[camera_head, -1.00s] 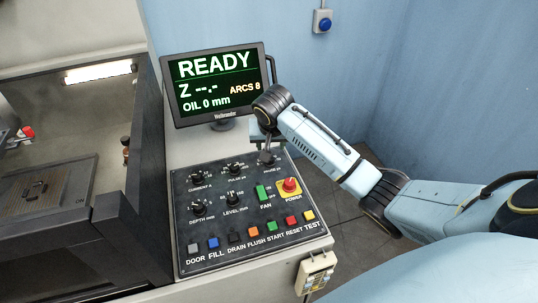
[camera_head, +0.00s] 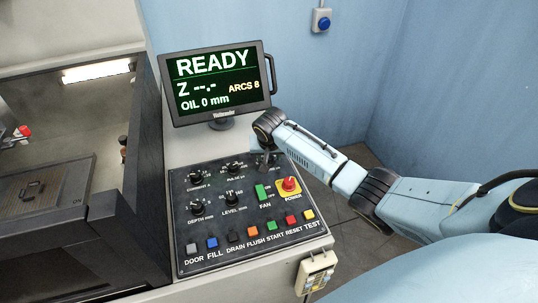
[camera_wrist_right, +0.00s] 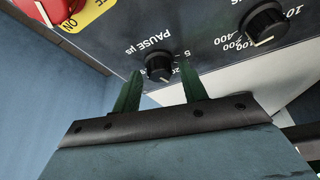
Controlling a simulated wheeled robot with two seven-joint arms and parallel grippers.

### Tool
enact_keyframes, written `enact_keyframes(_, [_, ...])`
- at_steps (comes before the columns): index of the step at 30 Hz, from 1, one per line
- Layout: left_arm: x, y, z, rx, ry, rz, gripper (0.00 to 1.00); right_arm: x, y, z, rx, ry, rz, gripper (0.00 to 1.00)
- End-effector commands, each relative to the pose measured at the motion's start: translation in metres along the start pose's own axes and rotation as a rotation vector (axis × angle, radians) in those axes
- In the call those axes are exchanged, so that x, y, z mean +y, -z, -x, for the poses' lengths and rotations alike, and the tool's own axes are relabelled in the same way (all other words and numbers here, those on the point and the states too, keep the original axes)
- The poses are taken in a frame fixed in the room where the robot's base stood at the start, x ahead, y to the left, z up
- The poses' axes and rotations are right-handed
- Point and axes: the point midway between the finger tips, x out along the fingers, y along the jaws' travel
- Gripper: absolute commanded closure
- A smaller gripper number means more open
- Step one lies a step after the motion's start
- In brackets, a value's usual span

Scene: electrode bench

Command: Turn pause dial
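The pause dial (camera_wrist_right: 160,68) is a round black knob with a white pointer line, labelled "PAUSE µs", in the right wrist view. My right gripper (camera_wrist_right: 160,72) is open, with one dark green finger on each side of the dial. Small gaps show between the knob and the fingertips, so the fingers do not look closed on it. How deep the tips reach along the knob is hard to tell. In the head view my right gripper (camera_head: 264,163) is low over the panel's upper right corner and hides the pause dial. My left gripper is not in view.
The black control panel (camera_head: 220,248) carries other dials, a green fan switch (camera_head: 261,192), a red power knob (camera_head: 289,184) on yellow, and a row of coloured buttons. A neighbouring dial (camera_wrist_right: 264,24) sits close by in the wrist view. The monitor (camera_head: 216,85) reading READY stands behind.

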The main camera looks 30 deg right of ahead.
Motion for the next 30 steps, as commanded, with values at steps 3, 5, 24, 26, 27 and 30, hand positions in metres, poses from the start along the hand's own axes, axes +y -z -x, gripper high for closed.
enact_keyframes(3, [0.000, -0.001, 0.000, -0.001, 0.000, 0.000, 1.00, 0.000, 0.000, 0.000, 0.000, 0.000, 0.000, 0.73])
enact_keyframes(5, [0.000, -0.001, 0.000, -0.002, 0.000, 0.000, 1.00, 0.000, 0.000, 0.000, 0.000, 0.000, 0.000, 0.81])
enact_keyframes(24, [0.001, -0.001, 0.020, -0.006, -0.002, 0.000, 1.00, 0.002, 0.001, 0.003, -0.003, 0.059, 0.147, 0.97])
enact_keyframes(26, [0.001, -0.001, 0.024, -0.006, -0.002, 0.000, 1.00, 0.003, 0.001, 0.003, -0.002, 0.078, 0.192, 0.97])
enact_keyframes(27, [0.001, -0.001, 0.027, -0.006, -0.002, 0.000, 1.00, 0.003, 0.001, 0.003, -0.002, 0.091, 0.223, 0.97])
enact_keyframes(30, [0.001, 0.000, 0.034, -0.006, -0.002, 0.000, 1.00, 0.004, 0.002, 0.003, -0.001, 0.127, 0.308, 0.97])
